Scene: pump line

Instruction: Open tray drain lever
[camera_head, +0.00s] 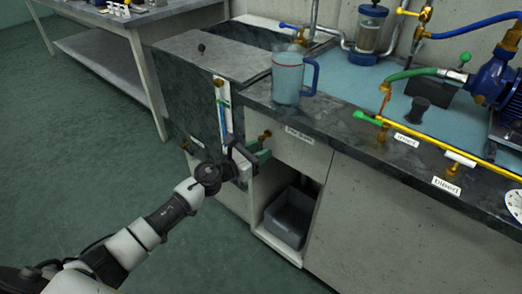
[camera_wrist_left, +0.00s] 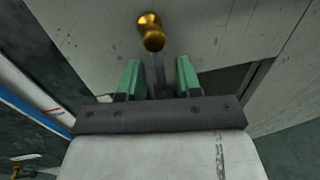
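The tray drain valve shows as a brass fitting (camera_head: 266,135) on the cabinet front, left of a white label (camera_head: 299,135) too small to read surely. In the left wrist view its brass body (camera_wrist_left: 151,32) is at the top centre, with a thin grey lever (camera_wrist_left: 158,68) hanging down from it. My left gripper (camera_head: 259,157) is just below the fitting in the head view. In the left wrist view my left gripper (camera_wrist_left: 160,76) has its green fingers apart, one on each side of the lever, with gaps showing. My right gripper is out of view.
A grey bin (camera_head: 290,217) stands in the open cabinet bay below. A clear jug (camera_head: 288,77) with a blue handle stands on the counter edge above. A vertical gauge tube (camera_head: 222,105) is left of my gripper. Other brass valves and a yellow pipe (camera_head: 450,153) lie right.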

